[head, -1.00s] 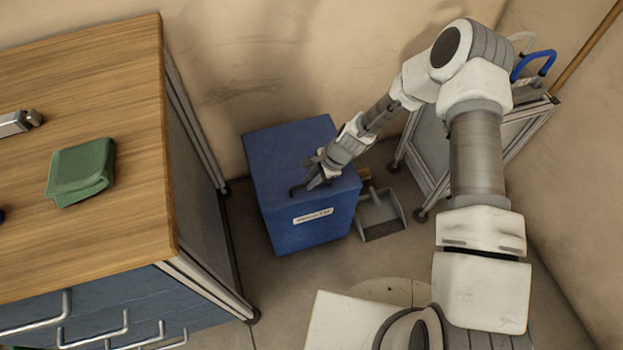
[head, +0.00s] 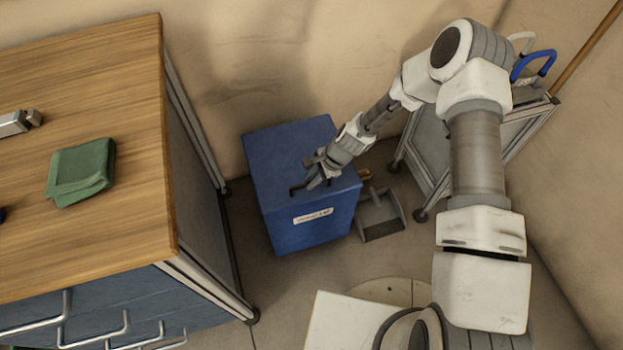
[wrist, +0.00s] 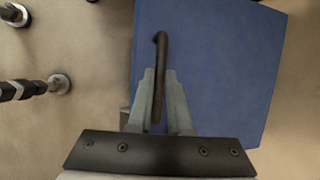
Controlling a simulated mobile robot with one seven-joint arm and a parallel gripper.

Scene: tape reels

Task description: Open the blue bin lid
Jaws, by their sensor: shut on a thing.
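The blue bin (head: 308,225) stands on the floor against the wall, with a white label (head: 313,215) on its front. Its flat blue lid (head: 285,150) is down on the bin; it fills much of the wrist view (wrist: 222,70). A dark bar handle (head: 298,189) lies near the lid's front edge, and it also shows in the wrist view (wrist: 161,50). My gripper (head: 316,178) is over the lid, shut on the handle, with one finger on each side of the bar in the wrist view (wrist: 160,85). The fingers hide part of the handle.
A wooden-topped workbench (head: 130,120) with drawers stands to the left, with a green folded cloth (head: 80,172) on top. A cart (head: 425,150) stands behind my arm. Wall is close behind the bin.

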